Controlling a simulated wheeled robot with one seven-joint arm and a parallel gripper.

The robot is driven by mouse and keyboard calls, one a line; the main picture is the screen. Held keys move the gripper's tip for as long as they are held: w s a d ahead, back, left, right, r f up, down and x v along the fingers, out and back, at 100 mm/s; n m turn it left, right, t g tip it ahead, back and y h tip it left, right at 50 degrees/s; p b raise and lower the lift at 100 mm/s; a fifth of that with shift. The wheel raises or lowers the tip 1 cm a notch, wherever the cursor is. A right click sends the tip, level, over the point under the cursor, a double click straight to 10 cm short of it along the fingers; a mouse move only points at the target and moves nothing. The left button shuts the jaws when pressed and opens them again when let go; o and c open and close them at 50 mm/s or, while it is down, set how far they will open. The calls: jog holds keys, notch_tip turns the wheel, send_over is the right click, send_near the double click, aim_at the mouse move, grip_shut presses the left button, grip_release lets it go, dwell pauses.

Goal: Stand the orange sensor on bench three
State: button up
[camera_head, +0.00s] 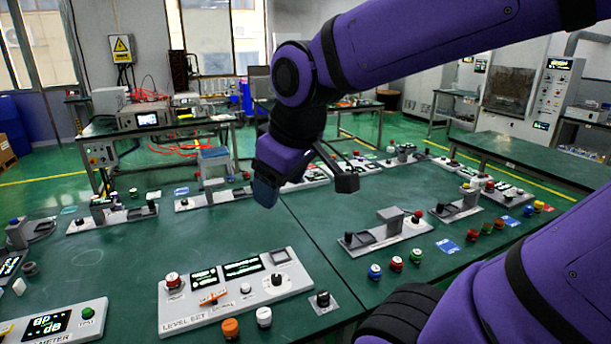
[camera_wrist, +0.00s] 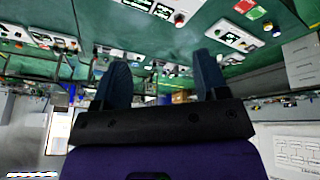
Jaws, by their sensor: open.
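An orange sensor-like cylinder (camera_head: 230,328) stands upright on the green near bench top (camera_head: 205,240), just in front of the "LEVEL SET" panel (camera_head: 238,291) in the head view. No number is legible on the benches, so I cannot tell which is bench three. My gripper (camera_head: 306,188) hangs above the middle of the benches, behind and above the orange cylinder. Its fingers are spread with nothing between them; in the wrist view the gripper (camera_wrist: 161,76) also shows wide apart. I cannot pick out the orange cylinder in the wrist view.
A white cylinder (camera_head: 264,317) stands right of the orange one, and a black knob (camera_head: 323,299) beyond it. Blue (camera_head: 375,271), red (camera_head: 396,263) and green (camera_head: 416,256) cylinders stand on the right bench top (camera_head: 330,222). Several panels line the benches; bare green top lies between.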

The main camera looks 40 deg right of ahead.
jog(key=s+m, duration=0.1)
jog(key=s+r+m, duration=0.1)
jog(key=s, duration=0.1)
jog(key=s+r+m, duration=0.1)
jog(key=s, duration=0.1)
jog(key=shift+s+d+r+m+t, duration=0.2)
jog(key=shift+d+m+t, duration=0.1)
jog(key=shift+t, duration=0.1)
